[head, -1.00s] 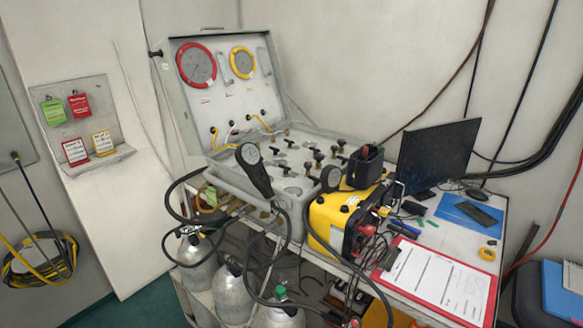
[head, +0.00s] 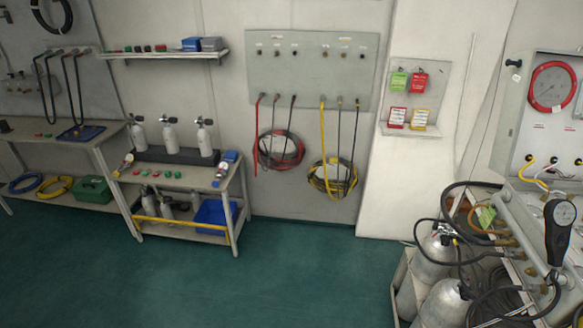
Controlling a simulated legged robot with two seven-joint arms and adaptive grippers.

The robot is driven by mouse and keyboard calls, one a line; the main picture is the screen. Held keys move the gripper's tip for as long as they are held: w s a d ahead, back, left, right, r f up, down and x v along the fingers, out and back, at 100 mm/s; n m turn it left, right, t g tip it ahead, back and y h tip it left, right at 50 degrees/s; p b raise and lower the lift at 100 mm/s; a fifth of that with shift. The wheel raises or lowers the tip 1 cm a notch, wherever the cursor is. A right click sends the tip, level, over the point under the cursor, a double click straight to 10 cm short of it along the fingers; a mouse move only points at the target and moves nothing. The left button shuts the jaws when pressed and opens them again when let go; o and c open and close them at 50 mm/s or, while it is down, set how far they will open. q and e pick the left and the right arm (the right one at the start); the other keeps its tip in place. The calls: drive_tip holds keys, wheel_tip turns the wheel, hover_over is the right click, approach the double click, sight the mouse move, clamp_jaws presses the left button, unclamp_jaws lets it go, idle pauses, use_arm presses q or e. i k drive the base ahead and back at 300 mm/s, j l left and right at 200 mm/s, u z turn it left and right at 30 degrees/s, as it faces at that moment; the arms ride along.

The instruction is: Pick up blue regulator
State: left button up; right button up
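A small blue item (head: 230,157) sits at the right end of the top shelf of a low metal cart, beside a round gauge (head: 221,172). It looks like the blue regulator, but it is too small to be sure. A brass-coloured part with a round gauge (head: 128,161) sits at the left end of the same cart top. Neither of my grippers shows in the head view.
The low cart (head: 183,182) carries several grey cylinders (head: 170,137) and a blue bin (head: 212,216) below. A bench (head: 62,142) stands at left. The air panel case (head: 540,125) and cylinders (head: 438,257) are at right. Green floor (head: 290,275) between is clear.

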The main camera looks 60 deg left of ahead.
sight(223, 165)
drive_tip(key=u, duration=2.55)
drive_tip(key=z, duration=2.05)
drive_tip(key=u, duration=2.05)
drive_tip(key=i+j+u, duration=0.25)
drive_tip(key=i, duration=0.6)
drive_tip(key=i+u, duration=0.3)
drive_tip(key=i, duration=0.55)
